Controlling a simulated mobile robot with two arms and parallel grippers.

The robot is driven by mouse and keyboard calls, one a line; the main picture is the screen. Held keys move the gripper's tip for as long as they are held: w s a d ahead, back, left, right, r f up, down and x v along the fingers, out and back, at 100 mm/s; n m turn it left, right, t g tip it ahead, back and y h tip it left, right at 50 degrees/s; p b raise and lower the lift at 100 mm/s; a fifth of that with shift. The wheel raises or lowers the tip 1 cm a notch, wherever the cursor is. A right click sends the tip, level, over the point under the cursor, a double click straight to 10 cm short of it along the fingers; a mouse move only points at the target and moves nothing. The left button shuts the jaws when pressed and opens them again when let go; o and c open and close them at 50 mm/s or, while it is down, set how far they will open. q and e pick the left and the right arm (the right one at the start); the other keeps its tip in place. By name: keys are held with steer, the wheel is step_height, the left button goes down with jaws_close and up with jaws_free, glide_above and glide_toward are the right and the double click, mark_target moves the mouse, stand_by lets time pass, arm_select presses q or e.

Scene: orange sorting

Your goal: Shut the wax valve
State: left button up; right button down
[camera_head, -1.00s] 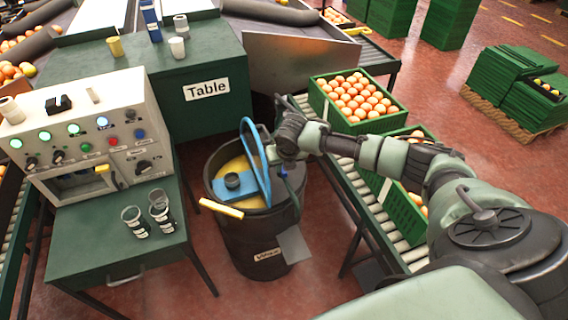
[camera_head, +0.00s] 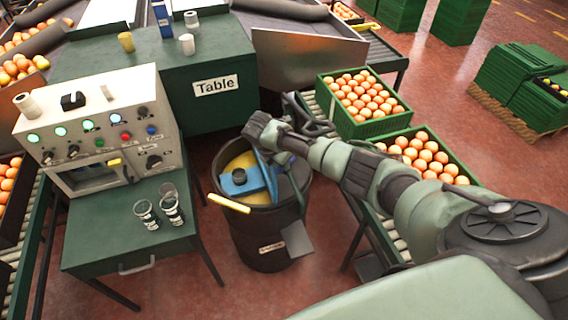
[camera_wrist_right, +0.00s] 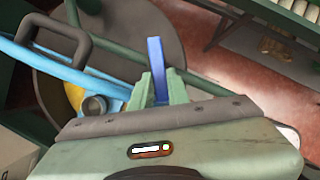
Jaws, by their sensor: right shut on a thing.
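The dark wax barrel (camera_head: 262,235) stands on the floor with yellow wax inside, a blue pump block (camera_head: 245,181) on top and a yellow bar (camera_head: 229,203) at its rim. My right gripper (camera_head: 262,132) is above the barrel's far side; its fingertips are hidden in the head view. In the right wrist view, the pale green fingers of my right gripper (camera_wrist_right: 161,84) are shut on a blue valve lever (camera_wrist_right: 155,56) that stands up between them. The light blue hose (camera_wrist_right: 55,68) runs to the left there. My left gripper is not in view.
A control box (camera_head: 95,130) and several glasses stand on the green bench (camera_head: 130,235) left of the barrel. Orange crates (camera_head: 385,122) sit on the roller conveyor (camera_head: 388,228) at right, under my arm. The green table (camera_head: 205,65) is behind the barrel.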

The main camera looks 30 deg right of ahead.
steer(key=m+g+b, duration=0.1)
steer(key=m, duration=0.1)
steer(key=w+m+b, duration=0.1)
steer(key=m+b, duration=0.1)
steer(key=m+g+b, duration=0.1)
steer(key=m, duration=0.1)
steer(key=shift+w+g+b, duration=0.3)
steer(key=shift+b, duration=0.05)
steer(key=shift+m, duration=0.3)
steer(key=c, duration=1.4)
jaws_free()
steer(key=shift+o, duration=0.2)
steer(key=v, duration=0.7)
steer(key=shift+a+r, duration=0.2)
steer(key=shift+r, duration=0.2)
